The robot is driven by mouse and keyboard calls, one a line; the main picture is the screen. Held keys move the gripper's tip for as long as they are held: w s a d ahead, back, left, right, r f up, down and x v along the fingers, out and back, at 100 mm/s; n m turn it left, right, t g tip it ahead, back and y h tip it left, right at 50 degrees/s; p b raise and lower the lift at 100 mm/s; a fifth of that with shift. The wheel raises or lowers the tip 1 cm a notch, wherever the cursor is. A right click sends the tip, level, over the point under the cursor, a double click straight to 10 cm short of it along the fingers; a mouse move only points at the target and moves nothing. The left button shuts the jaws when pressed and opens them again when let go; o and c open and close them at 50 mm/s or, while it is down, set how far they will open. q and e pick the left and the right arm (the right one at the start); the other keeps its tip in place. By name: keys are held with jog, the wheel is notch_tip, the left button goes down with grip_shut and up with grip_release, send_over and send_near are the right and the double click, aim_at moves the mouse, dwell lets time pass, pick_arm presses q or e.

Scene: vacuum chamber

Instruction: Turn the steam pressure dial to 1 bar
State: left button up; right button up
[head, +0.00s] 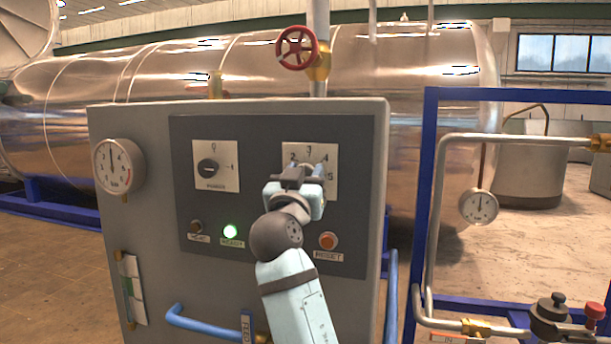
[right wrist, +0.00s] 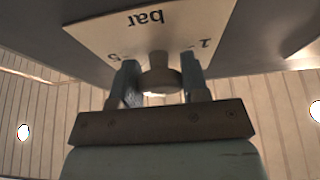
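The steam pressure dial is on a white plate (head: 333,185) at the upper right of the grey cabinet's dark panel. In the right wrist view the plate (right wrist: 150,25) appears upside down, with "bar", 5 and 1 readable. The round dial knob (right wrist: 160,78) sits between the fingers. My right gripper (head: 308,172) is at the plate, its fingers close against both sides of the knob; it also shows in the right wrist view (right wrist: 160,88). My left gripper is out of view.
A pressure gauge (head: 118,166) is at the cabinet's left edge. A blue handle (head: 205,320) sticks out below. A blue frame (head: 428,200) with pipes stands right.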

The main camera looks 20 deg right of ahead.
jog(key=shift+c, duration=1.2)
